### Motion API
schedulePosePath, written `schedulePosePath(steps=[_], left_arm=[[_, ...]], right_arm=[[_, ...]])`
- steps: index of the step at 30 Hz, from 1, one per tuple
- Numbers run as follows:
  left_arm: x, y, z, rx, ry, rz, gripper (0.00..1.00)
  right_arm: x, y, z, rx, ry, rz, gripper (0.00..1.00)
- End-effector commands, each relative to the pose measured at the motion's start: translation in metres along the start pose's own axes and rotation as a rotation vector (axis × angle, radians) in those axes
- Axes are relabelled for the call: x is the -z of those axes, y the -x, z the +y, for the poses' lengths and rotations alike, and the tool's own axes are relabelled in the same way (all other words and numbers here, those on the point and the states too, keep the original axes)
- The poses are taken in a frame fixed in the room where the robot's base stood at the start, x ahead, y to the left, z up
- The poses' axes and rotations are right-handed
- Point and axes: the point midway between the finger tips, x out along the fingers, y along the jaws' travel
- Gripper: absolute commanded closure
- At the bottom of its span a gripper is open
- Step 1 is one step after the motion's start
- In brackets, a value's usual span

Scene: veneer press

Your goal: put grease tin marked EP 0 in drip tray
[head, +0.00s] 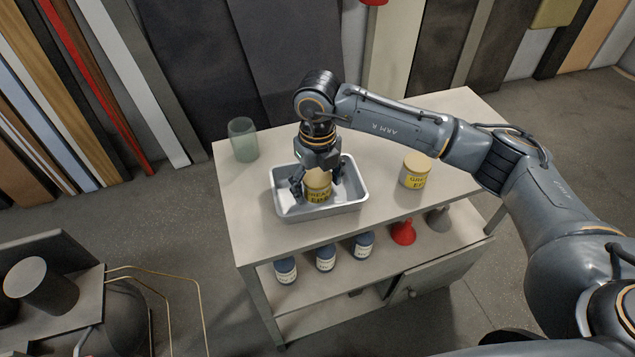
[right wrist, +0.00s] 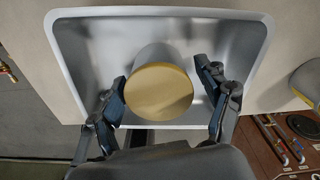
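A yellow-labelled grease tin (head: 317,187) stands upright inside the grey metal drip tray (head: 345,205). Its label starts with GREASE EP; the last character is too small to read surely. In the right wrist view the tin's tan lid (right wrist: 158,92) lies between my fingers, within the tray (right wrist: 235,40). My right gripper (head: 318,190) reaches down over the tin; it also shows in the right wrist view (right wrist: 165,88). Its fingers are spread: the left finger is close to the lid, and a clear gap shows at the right finger. My left gripper is not in view.
A second yellow-labelled grease tin (head: 415,170) stands right of the tray on the cart top (head: 255,215). A greenish glass (head: 243,140) stands at the back left. Several dark blue bottles (head: 325,257) and a red funnel (head: 403,231) are on the shelf below.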

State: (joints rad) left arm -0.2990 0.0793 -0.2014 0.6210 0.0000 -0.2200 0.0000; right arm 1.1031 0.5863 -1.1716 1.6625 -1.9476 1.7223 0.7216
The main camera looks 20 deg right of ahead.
Motion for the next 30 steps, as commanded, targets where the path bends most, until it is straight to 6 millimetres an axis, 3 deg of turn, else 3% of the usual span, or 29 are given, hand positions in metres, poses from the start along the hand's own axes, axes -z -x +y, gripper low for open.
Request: schedulePosePath(steps=[10, 21, 30], left_arm=[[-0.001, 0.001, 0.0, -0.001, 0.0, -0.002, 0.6], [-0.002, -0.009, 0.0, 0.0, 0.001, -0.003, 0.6], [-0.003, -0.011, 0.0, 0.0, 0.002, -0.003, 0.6]], right_arm=[[-0.001, 0.014, 0.0, 0.0, 0.0, -0.002, 0.24], [-0.001, 0.092, 0.0, 0.0, 0.001, -0.005, 0.24], [0.0, 0.122, 0.0, -0.001, 0.0, -0.001, 0.24]])
